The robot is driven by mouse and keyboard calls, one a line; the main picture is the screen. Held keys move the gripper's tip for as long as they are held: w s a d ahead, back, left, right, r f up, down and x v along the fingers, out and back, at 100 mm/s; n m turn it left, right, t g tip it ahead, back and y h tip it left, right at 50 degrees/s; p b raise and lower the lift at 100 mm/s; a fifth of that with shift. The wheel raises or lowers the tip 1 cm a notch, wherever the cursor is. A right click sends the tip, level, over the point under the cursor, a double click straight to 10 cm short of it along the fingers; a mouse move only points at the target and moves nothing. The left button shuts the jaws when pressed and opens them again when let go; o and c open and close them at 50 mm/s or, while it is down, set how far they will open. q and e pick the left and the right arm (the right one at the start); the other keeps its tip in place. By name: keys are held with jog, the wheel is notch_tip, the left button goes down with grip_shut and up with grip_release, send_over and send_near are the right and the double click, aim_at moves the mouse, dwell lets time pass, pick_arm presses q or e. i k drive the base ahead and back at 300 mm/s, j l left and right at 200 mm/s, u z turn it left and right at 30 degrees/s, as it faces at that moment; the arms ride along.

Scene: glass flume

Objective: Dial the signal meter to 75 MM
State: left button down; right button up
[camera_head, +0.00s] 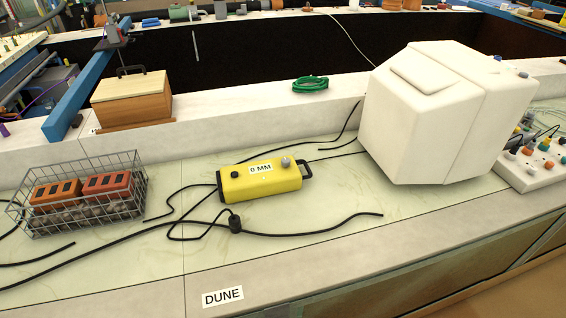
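The signal meter (259,183) is a yellow box with black end handles, lying on the pale bench top in the middle of the head view. Its white label (260,168) reads 0 MM. A grey round knob (286,162) stands on its top at the right end, and a smaller black knob (234,174) is at the left end. Neither of my grippers shows in this view.
Black cables (300,233) lie around the meter. A wire basket (80,195) with orange-brown blocks stands at left, a large white box (440,115) at right. A wooden box (131,100) and green coil (310,84) sit on the ledge behind. The front bench is clear near the DUNE label (223,297).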

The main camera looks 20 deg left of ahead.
aim_at(285, 162)
jog(key=i+l+z, duration=0.1)
jog(key=l, duration=0.25)
jog(key=i+l+z, duration=0.1)
jog(key=l, duration=0.3)
jog(key=i+l+z, duration=0.1)
jog(key=i+l, duration=0.2)
